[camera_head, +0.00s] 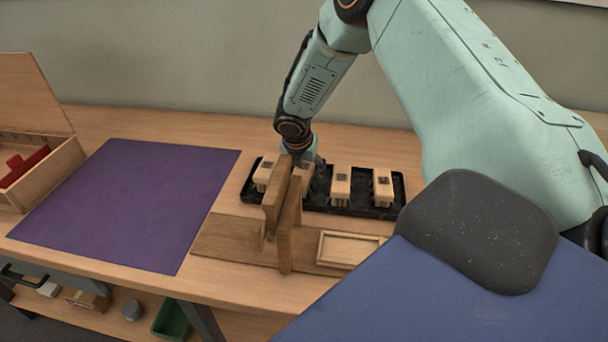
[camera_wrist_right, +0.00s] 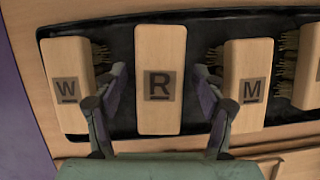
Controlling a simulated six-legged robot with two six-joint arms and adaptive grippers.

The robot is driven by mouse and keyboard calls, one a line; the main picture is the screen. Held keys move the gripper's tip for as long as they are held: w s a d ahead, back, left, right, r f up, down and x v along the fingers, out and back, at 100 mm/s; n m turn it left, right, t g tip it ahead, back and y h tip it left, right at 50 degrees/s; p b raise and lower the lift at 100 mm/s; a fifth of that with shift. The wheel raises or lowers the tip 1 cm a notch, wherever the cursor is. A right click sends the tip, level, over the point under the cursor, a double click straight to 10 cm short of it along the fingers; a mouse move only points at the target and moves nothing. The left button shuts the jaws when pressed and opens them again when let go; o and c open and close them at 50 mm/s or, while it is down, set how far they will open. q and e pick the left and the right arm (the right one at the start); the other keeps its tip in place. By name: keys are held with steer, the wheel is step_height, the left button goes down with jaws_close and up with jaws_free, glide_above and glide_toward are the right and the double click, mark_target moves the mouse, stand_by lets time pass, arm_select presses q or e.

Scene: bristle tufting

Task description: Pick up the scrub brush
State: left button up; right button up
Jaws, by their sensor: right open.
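A row of wooden brush blocks with bristles lies in a black tray (camera_head: 398,203). In the right wrist view they carry dark labels: the W block (camera_wrist_right: 68,88), the R block (camera_wrist_right: 160,80) and the M block (camera_wrist_right: 248,85). A further block (camera_wrist_right: 308,68) is cut off at the right edge. Which is the scrub brush, I cannot tell. My right gripper (camera_wrist_right: 160,84) is open, one finger on each side of the R block, with gaps to it. In the head view my right gripper (camera_head: 304,156) is over the tray, partly hidden by a wooden stand. My left gripper is not in view.
The upright wooden stand (camera_head: 284,240) is in front of the tray, beside a small wooden frame (camera_head: 348,249). A purple mat (camera_head: 125,205) lies clear on the left. An open wooden box (camera_head: 45,180) with something red inside is at the far left.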

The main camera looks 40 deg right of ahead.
steer(key=shift+d+f, duration=0.15)
steer(key=shift+a+r, duration=0.25)
steer(key=shift+a, duration=0.15)
steer(key=shift+d+f, duration=0.25)
steer(key=shift+d, duration=0.1)
steer(key=c, duration=0.4)
steer(key=shift+a+r, duration=0.2)
steer(key=shift+a, duration=0.1)
steer(key=c, duration=0.6)
steer(key=shift+d+f, duration=0.15)
steer(key=shift+d, duration=0.1)
steer(key=c, duration=0.3)
steer(key=shift+c, duration=0.2)
steer(key=shift+a, duration=0.1)
